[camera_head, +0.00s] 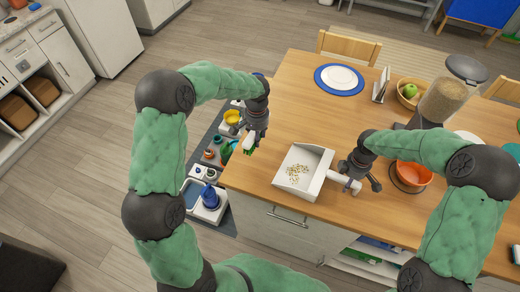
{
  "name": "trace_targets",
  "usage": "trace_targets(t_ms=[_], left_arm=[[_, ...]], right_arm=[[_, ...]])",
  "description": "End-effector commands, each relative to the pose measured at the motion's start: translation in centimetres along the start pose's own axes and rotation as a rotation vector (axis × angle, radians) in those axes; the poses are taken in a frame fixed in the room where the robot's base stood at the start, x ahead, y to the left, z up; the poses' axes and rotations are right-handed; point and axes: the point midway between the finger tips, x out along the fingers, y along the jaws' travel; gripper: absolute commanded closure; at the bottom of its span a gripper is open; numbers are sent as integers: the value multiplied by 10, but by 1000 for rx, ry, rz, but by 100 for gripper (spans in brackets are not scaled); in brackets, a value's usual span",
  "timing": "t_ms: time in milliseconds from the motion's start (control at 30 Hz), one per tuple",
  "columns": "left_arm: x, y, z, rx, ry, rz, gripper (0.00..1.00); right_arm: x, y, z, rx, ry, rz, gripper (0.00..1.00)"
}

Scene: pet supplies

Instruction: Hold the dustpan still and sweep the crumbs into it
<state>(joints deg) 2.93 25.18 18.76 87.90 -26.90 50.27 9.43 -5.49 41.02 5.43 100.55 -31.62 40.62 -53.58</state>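A white dustpan (318,179) lies on the wooden table (285,106) near its front edge, its handle pointing right. Tan crumbs (297,170) show as a small patch within the pan's outline, on its pale floor. My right gripper (352,180) is at the handle and appears shut on it; the fingers partly hide it. My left gripper (253,132) is over the table's left edge, left of and behind the pan. It appears shut on a small brush (249,141) with a white body and green parts, apart from the dustpan. The brush is small and partly hidden.
An orange bowl (412,174) stands right of my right gripper. A blue-rimmed plate (339,79), a bowl with a green apple (410,91) and a food container (442,101) stand farther back. Left of the table is a lower play kitchen (207,172) with small items.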

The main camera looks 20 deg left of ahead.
Motion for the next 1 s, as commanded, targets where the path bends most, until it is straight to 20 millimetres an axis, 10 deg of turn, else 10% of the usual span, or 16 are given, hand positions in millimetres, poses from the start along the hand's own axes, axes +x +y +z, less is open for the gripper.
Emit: trace_targets(t_ms=[467, 1000], left_arm=[[0, 0, 0, 0, 0, 0, 96], [0, 0, 0, 0, 0, 0, 96]], right_arm=[[-13, 6, 0, 4, 4, 18, 30], [-107, 4, 0, 2, 3, 16, 30]])
